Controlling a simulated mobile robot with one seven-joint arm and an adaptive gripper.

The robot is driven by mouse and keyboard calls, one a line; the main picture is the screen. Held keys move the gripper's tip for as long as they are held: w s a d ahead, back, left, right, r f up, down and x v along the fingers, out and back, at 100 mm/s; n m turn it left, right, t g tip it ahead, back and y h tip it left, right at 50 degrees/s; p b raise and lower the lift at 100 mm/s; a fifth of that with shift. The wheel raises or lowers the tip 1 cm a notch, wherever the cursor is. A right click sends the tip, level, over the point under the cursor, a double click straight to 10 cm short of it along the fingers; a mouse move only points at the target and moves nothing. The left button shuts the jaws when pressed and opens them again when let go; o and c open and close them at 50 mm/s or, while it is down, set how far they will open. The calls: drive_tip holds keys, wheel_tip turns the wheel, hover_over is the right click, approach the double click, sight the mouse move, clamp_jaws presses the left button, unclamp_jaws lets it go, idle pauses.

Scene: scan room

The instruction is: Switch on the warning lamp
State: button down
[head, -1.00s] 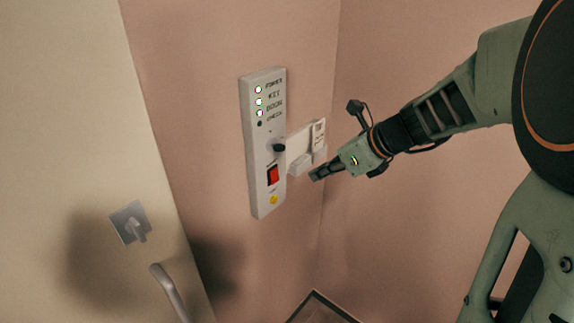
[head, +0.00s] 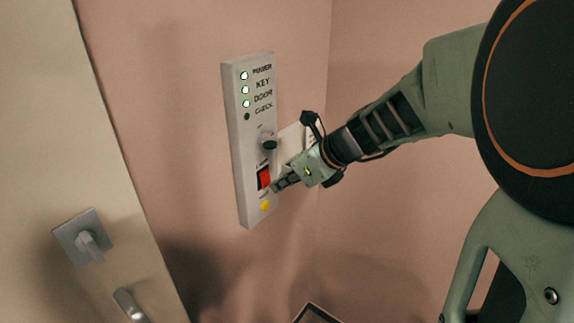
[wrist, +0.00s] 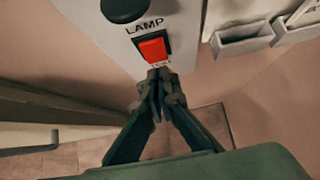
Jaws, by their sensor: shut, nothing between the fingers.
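The control panel (head: 240,150) is a tall pale plate on the pink wall. Its red rocker switch (head: 264,178) sits in a black frame below a dark knob (head: 269,143). In the wrist view the switch (wrist: 152,48) is under the word LAMP. My gripper (head: 276,187) is shut and empty, its tips just below and to the right of the switch. In the wrist view my gripper (wrist: 158,72) has its closed fingertips just under the switch's lower edge, partly covering small lettering; I cannot tell if they touch the panel.
Three green lights (head: 245,90) glow at POWER, KEY and DOOR; the CHECK light (head: 247,117) is dark. A yellow button (head: 265,205) sits below the switch. White wall holders (wrist: 243,40) stand right of the panel. A door with a handle (head: 90,245) is at left.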

drive_tip(key=shift+w+a+f, duration=0.1)
drive_tip(key=shift+w+a, duration=0.3)
drive_tip(key=shift+a, duration=0.15)
drive_tip(key=shift+w+a+f, duration=0.1)
drive_tip(key=shift+w+a, duration=0.05)
drive_tip(key=shift+r+p, duration=0.8)
drive_tip(key=shift+r, duration=0.1)
